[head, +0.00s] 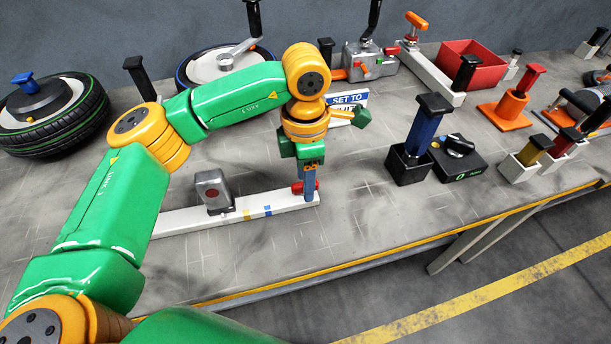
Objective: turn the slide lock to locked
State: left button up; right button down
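A white rail (180,222) lies on the grey bench at centre left. It carries a grey block (213,190) with a dark red round spot and has blue and yellow marks. A small red handle (298,188), which looks like the slide lock, sits at the rail's right end. My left gripper (310,197) points down at this handle, and its blue fingers cover part of it. I cannot tell whether the fingers touch or grip it, nor which way the lock is set. My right gripper is not in view.
A sign reading "SET TO" (345,99) stands behind my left wrist, partly hidden. A black block with a blue handle (423,127) and a black box with a knob (457,157) stand to the right. Tyres (50,115) lie at the back left. The bench front is clear.

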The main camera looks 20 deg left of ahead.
pick_arm(q)
notch_tip(320, 180, up, 7)
jog(key=shift+r+b, duration=0.1)
jog(key=shift+b, duration=0.3)
dwell(0.4)
